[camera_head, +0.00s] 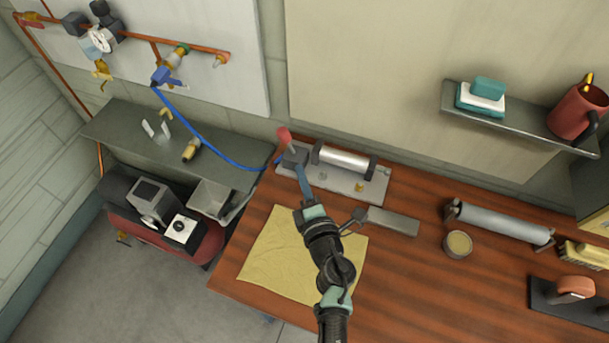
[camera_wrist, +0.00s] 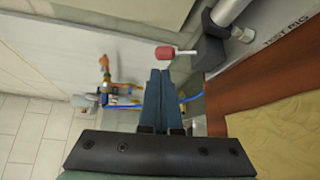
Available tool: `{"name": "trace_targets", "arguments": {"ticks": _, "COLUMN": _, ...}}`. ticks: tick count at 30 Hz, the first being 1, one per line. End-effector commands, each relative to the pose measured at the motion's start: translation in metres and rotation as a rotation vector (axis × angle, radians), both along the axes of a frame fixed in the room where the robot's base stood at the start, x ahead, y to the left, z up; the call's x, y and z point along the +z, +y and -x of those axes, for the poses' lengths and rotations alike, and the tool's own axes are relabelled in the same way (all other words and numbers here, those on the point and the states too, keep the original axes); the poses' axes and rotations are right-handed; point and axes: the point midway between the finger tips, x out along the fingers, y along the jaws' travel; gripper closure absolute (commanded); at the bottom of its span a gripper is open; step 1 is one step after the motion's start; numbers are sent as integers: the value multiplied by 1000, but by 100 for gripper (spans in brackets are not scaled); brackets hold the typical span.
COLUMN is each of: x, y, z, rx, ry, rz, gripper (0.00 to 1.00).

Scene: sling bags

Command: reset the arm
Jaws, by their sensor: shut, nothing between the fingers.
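My gripper (camera_head: 300,168) reaches over the back left part of the wooden bench, its blue fingers together with nothing between them. In the wrist view my gripper (camera_wrist: 160,72) also shows closed, its two fingers side by side. The fingertips are close to a red-knobbed lever (camera_head: 284,135) on the test rig (camera_head: 345,183). In the wrist view the red knob (camera_wrist: 165,52) appears just beyond the tips. I cannot tell whether they touch the rig. My arm hides part of a yellow cloth (camera_head: 268,255) on the bench.
The wooden bench (camera_head: 400,285) holds a grey roller (camera_head: 505,222), a round tin (camera_head: 458,244) and a flat grey plate (camera_head: 393,221). A blue hose (camera_head: 205,140) runs from the wall valve towards the rig. A shelf (camera_head: 490,122) with a red mug (camera_head: 578,110) is at the upper right.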

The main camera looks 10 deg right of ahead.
Motion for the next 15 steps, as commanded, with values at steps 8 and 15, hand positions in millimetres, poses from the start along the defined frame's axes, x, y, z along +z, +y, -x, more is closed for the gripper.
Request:
{"name": "trace_targets", "arguments": {"ticks": 8, "x": 0, "y": 0, "z": 0, "rx": 0, "ry": 0, "rz": 0, "gripper": 100}}
{"name": "trace_targets", "arguments": {"ticks": 15, "x": 42, "y": -6, "z": -17, "rx": -38, "ry": -84, "rz": -48, "gripper": 100}}
